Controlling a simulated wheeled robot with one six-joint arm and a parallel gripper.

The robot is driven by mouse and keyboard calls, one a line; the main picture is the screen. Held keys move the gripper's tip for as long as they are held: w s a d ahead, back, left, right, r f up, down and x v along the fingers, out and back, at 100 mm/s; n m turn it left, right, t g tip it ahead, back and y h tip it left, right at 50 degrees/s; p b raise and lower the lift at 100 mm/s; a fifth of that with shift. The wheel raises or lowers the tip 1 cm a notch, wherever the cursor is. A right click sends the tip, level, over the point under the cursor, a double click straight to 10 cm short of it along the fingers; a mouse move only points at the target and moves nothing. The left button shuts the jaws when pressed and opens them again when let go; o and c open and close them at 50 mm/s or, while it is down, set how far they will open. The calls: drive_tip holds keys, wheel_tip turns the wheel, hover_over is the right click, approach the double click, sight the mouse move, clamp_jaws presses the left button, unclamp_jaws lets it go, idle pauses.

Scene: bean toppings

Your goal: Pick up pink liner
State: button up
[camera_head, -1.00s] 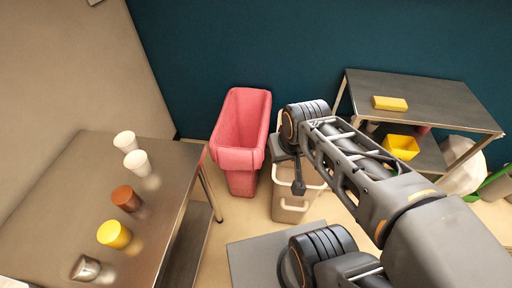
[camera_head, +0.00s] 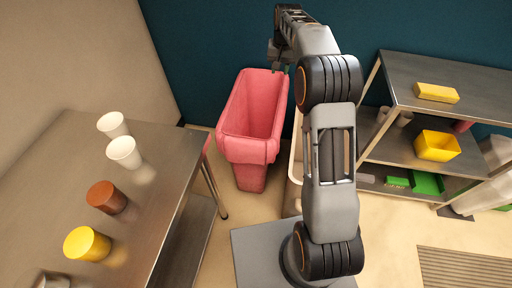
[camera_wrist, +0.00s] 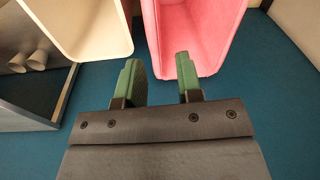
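The pink liner (camera_head: 254,107) is a tall, open-topped pink bin standing on the floor at the middle of the head view. It also shows at the top of the wrist view (camera_wrist: 195,40). My gripper (camera_wrist: 158,66) has two green fingers, spread apart with nothing gripped between them. In the wrist view, a corner of the liner shows between the fingers, and the right finger overlaps its wall. I cannot tell whether they touch. In the head view, my gripper (camera_head: 279,68) is at the liner's far right corner, partly hidden by my arm.
A cream bin (camera_wrist: 85,25) stands beside the liner, mostly behind my arm in the head view. A metal table (camera_head: 165,200) with several cups is at left. A metal shelf (camera_head: 400,95) with yellow containers (camera_head: 437,146) is at right. The teal wall (camera_head: 205,50) is close behind.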

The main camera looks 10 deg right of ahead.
drive_tip(key=shift+m+g, duration=0.5)
drive_tip(key=shift+m, duration=0.2)
drive_tip(key=shift+w+d+f+b, duration=0.45)
drive_tip(key=shift+w+f+b, duration=0.7)
drive_tip(key=shift+f, duration=3.75)
drive_tip(key=shift+w+d+f+b, duration=0.4)
drive_tip(key=shift+w+f+b, duration=0.7)
drive_tip(key=shift+f, duration=3.75)
drive_tip(key=shift+w+d+f+b, duration=0.45)
drive_tip(key=shift+w+f+b, duration=0.65)
drive_tip(key=shift+f, duration=3.8)
drive_tip(key=shift+s, duration=0.1)
clamp_jaws()
